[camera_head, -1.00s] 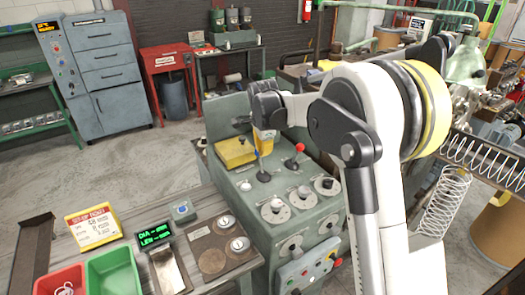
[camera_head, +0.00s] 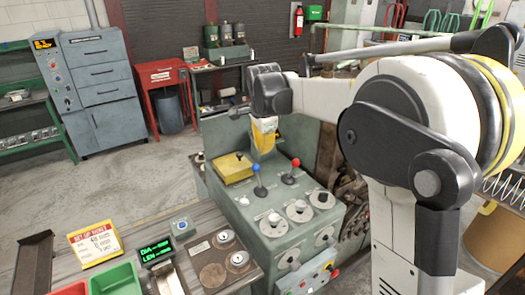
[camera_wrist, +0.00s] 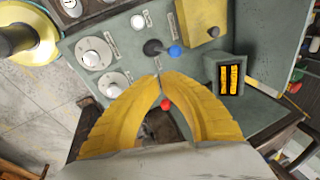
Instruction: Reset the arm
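My gripper (camera_head: 264,148) hangs over the back of the green coiler console (camera_head: 268,215), behind the levers. In the wrist view, the yellow fingertips (camera_wrist: 160,76) come together with nothing seen held between them. A blue-knobbed lever (camera_head: 256,172) stands in front of the gripper and clear of it; its blue knob (camera_wrist: 175,51) lies beyond the fingertips in the wrist view. A red-knobbed lever (camera_head: 294,168) stands to the right; its red knob (camera_wrist: 166,104) shows through the gap between the finger bases. My arm reaches in from the right.
A yellow box (camera_head: 233,168) sits on the console beside the gripper. Dials (camera_head: 300,210) line the console front. A workbench (camera_head: 205,240) at the front left bears a set-up ticket (camera_head: 95,242), a green display (camera_head: 157,249) and a green bin (camera_head: 115,279). Open floor lies behind it.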

